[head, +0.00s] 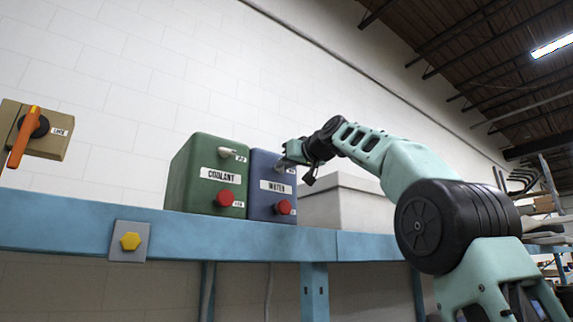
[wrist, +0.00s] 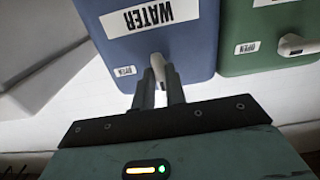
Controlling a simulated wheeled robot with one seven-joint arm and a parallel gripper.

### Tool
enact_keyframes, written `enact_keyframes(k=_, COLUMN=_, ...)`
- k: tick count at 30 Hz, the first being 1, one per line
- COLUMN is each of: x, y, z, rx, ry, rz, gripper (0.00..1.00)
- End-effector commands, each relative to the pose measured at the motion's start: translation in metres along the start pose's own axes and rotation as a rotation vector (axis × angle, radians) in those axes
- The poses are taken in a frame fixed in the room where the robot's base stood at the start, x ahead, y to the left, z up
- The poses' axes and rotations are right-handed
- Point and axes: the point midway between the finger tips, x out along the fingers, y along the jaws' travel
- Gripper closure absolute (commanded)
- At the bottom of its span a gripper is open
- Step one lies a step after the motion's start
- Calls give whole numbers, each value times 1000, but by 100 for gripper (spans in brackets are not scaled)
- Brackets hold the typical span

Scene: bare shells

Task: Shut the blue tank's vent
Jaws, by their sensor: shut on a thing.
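The blue tank (head: 262,205), labelled WATER, stands on a blue shelf beam beside the green tank. It fills the upper middle of the wrist view (wrist: 195,45), upside down. Its vent is a short white lever (wrist: 157,62) near the tank's top edge, with a small OPEN label (wrist: 124,71) beside it. My gripper (wrist: 159,78) is shut on this lever, one finger on each side. In the head view my gripper (head: 288,159) reaches the tank's upper front from the right and mostly hides the lever.
The green COOLANT tank (head: 205,180) stands close on the left, with its own white lever (head: 227,152) and red knob (head: 225,198). The blue tank has a red knob (head: 284,207) below. A pale box (head: 335,205) stands right. An orange-handled switch (head: 24,135) is far left.

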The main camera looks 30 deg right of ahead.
Motion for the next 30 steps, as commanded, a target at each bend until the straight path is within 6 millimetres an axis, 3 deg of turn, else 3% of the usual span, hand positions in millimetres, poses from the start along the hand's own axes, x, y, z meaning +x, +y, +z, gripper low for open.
enact_keyframes(k=1, x=0, y=0, z=1, rx=-2, ry=-3, rz=1, gripper=84)
enact_keyframes(k=3, x=0, y=0, z=1, rx=-1, ry=-3, rz=1, gripper=65)
enact_keyframes(k=12, x=-1, y=0, z=1, rx=0, ry=0, rz=0, gripper=65)
enact_keyframes(k=16, x=-11, y=0, z=2, rx=0, ry=1, rz=1, gripper=65)
enact_keyframes(k=20, x=-34, y=0, z=4, rx=-1, ry=3, rz=2, gripper=65)
enact_keyframes(k=30, x=-114, y=0, z=4, rx=-1, ry=2, rz=4, gripper=65)
